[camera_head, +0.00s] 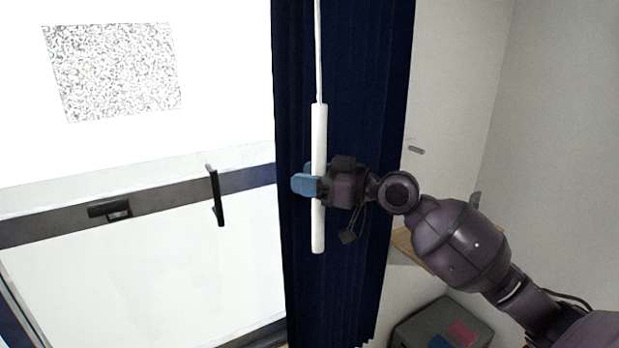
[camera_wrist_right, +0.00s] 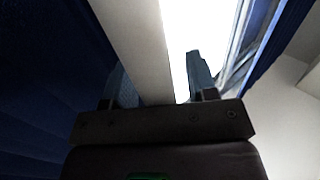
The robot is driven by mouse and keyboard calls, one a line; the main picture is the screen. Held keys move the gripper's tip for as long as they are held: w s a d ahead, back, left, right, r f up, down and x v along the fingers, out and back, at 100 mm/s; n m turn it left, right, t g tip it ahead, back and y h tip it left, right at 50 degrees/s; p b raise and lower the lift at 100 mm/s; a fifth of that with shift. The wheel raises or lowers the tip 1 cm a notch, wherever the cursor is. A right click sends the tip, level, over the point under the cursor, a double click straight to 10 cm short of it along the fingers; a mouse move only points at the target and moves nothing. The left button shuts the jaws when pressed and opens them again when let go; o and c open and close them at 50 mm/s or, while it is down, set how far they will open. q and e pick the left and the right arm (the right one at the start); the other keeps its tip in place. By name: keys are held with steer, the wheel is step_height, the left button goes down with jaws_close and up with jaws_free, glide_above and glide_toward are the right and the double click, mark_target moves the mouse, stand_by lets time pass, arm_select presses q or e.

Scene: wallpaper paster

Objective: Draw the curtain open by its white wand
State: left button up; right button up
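The white wand (camera_head: 319,140) hangs upright on a thin cord in front of the dark blue curtain (camera_head: 355,90). My right gripper (camera_head: 306,181) reaches in from the right at the wand's middle, its blue fingers on either side of it. In the right wrist view the wand (camera_wrist_right: 138,40) runs between the two fingers of the right gripper (camera_wrist_right: 160,85). A bright gap shows between the wand and the right-hand finger, so the gripper is open around the wand. The wand overlaps the left-hand finger; contact there cannot be told. My left gripper is out of view.
A bright window (camera_head: 150,270) with a black handle (camera_head: 215,195) fills the left side. The curtain hangs bunched at its right edge. A grey wall (camera_head: 550,130) is at right. A dark grey box (camera_head: 440,325) stands low at right, under my arm.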

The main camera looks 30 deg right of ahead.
steer(key=b+v, duration=0.1)
steer(key=v, duration=0.9)
steer(key=shift+s+d, duration=0.25)
steer(key=shift+d, duration=0.05)
stand_by(0.4)
